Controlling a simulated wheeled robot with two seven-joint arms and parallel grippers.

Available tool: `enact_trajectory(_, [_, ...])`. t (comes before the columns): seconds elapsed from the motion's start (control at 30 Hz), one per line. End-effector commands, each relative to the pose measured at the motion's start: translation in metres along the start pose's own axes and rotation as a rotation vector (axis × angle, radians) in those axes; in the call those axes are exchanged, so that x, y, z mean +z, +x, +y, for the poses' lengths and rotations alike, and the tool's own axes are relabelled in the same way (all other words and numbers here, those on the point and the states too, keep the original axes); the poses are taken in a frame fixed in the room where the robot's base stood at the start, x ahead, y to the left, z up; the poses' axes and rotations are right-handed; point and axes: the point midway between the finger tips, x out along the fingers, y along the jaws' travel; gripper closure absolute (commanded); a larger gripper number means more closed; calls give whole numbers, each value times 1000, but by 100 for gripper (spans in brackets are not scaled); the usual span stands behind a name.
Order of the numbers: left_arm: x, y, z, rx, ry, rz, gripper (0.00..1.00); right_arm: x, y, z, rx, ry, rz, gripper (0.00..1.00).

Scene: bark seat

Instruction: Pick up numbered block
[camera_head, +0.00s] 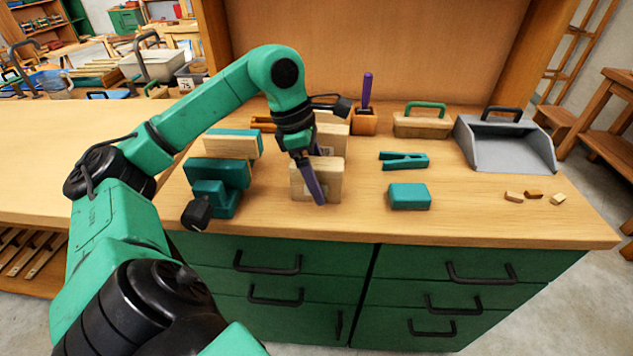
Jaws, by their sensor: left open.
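A pale wooden block (331,183) stands upright near the middle of the bench top. A small mark shows on its front face, partly behind my gripper, and I cannot read a number on it. Another pale wooden block (337,137) stands behind it, partly hidden by my arm. My left gripper (317,194) is open and points down right in front of the nearer block's front face. One dark purple finger crosses that face; I cannot tell whether it touches. My right gripper is not in view.
A teal vise-like tool (219,174) stands left of the blocks, with a wood-and-teal block (232,144) behind. To the right lie a teal block (409,196), a teal clamp (404,160), a brush (423,124), a grey dustpan (507,147) and small wood bits (533,194).

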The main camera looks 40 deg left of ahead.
Motion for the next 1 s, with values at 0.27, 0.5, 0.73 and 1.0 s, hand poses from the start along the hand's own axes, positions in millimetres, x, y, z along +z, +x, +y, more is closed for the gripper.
enact_trajectory(0.27, [0, 16, 0, 0, 1, -1, 12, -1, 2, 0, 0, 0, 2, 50])
enact_trajectory(0.5, [0, 17, 0, 0, 1, -1, 12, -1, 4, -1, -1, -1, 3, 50])
enact_trajectory(0.73, [0, 18, 0, 0, 1, -2, 43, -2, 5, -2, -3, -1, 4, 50])
enact_trajectory(1.0, [0, 18, 0, 0, 1, -2, 100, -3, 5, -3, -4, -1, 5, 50])
